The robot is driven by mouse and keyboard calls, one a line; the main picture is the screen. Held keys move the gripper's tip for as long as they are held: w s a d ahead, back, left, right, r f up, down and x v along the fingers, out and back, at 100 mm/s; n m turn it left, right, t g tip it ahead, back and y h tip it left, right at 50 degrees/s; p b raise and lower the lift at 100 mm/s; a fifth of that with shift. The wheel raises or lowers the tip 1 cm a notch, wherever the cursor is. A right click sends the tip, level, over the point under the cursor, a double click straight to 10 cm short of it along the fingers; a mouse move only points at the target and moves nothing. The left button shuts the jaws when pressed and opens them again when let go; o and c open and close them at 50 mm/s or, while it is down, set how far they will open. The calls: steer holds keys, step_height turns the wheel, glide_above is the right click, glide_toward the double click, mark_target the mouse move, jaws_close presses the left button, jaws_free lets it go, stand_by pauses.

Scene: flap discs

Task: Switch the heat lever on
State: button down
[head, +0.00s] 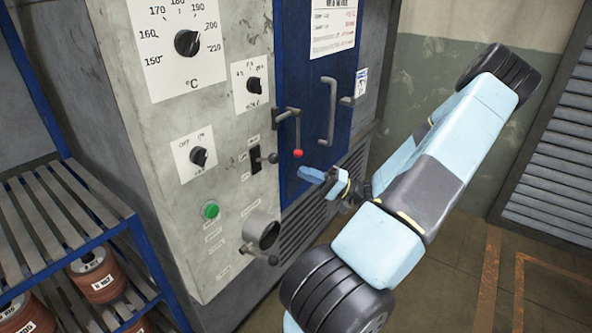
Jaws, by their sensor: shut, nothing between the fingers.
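The grey control panel of the oven carries a short lever with a dark knob (272,158) in a black upright slot. Small labels sit above and beside it, too small to read, so I cannot be sure that it is the heat lever. The knob stands out to the right of the slot. A second lever (272,259) with a dark ball end is lower, below a round port. My gripper (303,173) is shut and empty, in front of the blue door, right of and slightly below the slot lever, apart from it in the picture.
A latch handle with a red ball (298,153) and a grey door handle (329,112) are close above my gripper. Dials (187,43) and a green button (210,210) are on the panel. A blue-framed slatted rack (68,220) stands left. Floor is open at right.

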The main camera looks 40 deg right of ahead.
steer(key=v, duration=0.8)
steer(key=shift+r, duration=0.25)
steer(key=shift+s+a, duration=0.1)
steer(key=w+a+r+n+g+h, duration=0.15)
steer(key=a+r+g+h, duration=0.25)
steer(key=a+g, duration=0.45)
steer(key=a+r+n+g+h, duration=0.3)
steer(key=a+r+g, duration=0.1)
steer(key=a+g, duration=0.5)
steer(key=s+a+r+t+h, duration=0.4)
steer(key=a+r+h, duration=0.1)
steer(key=r, duration=0.3)
steer(key=s+a+r+n+t+h, duration=0.1)
steer(key=s+a+r+t+h, duration=0.3)
steer(key=r, duration=0.5)
steer(key=shift+s+a+h, duration=0.35)
steer(key=shift+a+h, duration=0.15)
steer(key=shift+a, duration=0.1)
